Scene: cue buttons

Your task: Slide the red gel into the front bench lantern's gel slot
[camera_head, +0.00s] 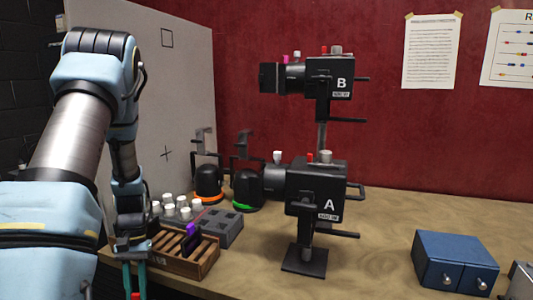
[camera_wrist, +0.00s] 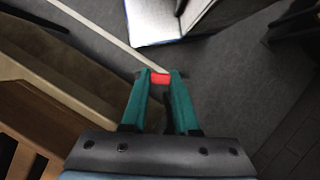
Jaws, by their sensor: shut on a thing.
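My gripper (camera_head: 135,280) is at the lower left in the head view, in front of the bench's front edge. Its teal fingers are shut on the red gel (camera_wrist: 160,78), which shows as a small red piece between the fingertips in the wrist view. Most of the gel is hidden from view. Black lantern A (camera_head: 316,190) stands on a base on the bench, to the right of my gripper and apart from it. Black lantern B (camera_head: 331,81) is mounted above it on a pole. I cannot make out the gel slot clearly on either lantern.
A slotted wooden rack (camera_head: 205,265) with a purple gel (camera_head: 192,238) sits beside my gripper. Behind it are a grey tray (camera_head: 226,232), white knobs and two black domed objects. A blue drawer box (camera_head: 455,262) stands at right. The bench between lantern A and this box is clear.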

